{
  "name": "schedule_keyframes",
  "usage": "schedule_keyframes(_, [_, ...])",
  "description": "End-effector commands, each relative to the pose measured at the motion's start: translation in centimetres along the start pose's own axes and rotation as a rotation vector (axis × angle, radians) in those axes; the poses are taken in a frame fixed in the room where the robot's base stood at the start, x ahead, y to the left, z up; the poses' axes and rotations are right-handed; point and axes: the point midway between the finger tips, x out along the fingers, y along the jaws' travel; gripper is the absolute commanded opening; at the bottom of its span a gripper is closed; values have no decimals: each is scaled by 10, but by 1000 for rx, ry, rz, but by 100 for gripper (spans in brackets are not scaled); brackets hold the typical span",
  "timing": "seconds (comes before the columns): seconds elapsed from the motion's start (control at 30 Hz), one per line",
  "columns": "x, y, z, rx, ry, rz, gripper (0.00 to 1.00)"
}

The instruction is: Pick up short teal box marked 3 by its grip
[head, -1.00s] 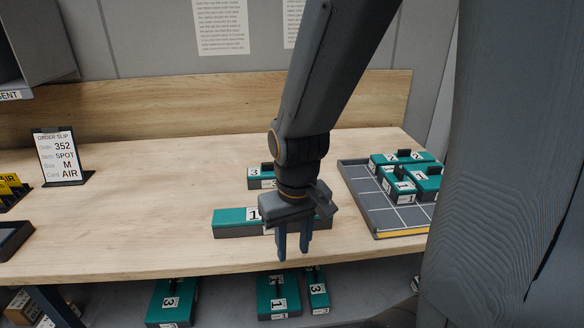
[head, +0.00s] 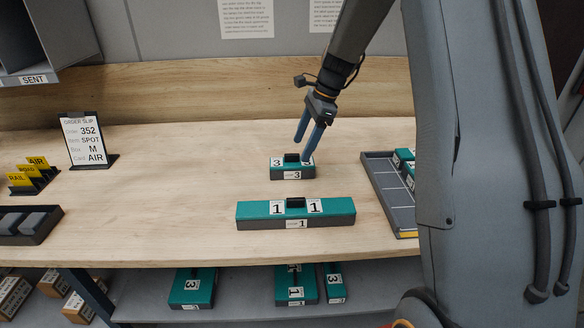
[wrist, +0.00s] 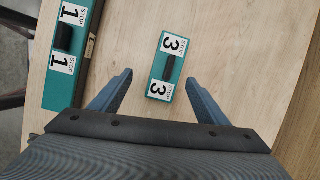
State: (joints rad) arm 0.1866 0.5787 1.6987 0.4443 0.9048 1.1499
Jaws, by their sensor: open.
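The short teal box marked 3 (head: 292,168) stands on the wooden table, with a dark grip (head: 292,158) on top. In the wrist view the box (wrist: 160,89) lies ahead of and between the fingers, its dark grip (wrist: 168,68) in the middle between two labels. My gripper (head: 307,148) is open and empty, above and just behind the box in the head view; it also shows in the wrist view (wrist: 158,92). The fingers appear apart from the grip. A long teal box marked 1 (head: 260,210) stands in front of it; it also shows in the wrist view (wrist: 66,75).
A grey tray (head: 390,190) with teal boxes is at the right, partly hidden by my arm. An order slip stand (head: 86,140), yellow cards (head: 30,173) and a dark tray (head: 28,222) are at left. Several teal boxes (head: 193,287) sit on the lower shelf.

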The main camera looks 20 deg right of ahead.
Motion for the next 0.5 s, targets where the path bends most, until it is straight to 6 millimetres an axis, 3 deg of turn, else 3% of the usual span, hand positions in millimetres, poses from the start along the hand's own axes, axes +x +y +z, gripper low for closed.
schedule_keyframes(0.13, [1,-20,-3,126,-42,2,69])
schedule_keyframes(0.5, [32,-20,1,150,-50,6,69])
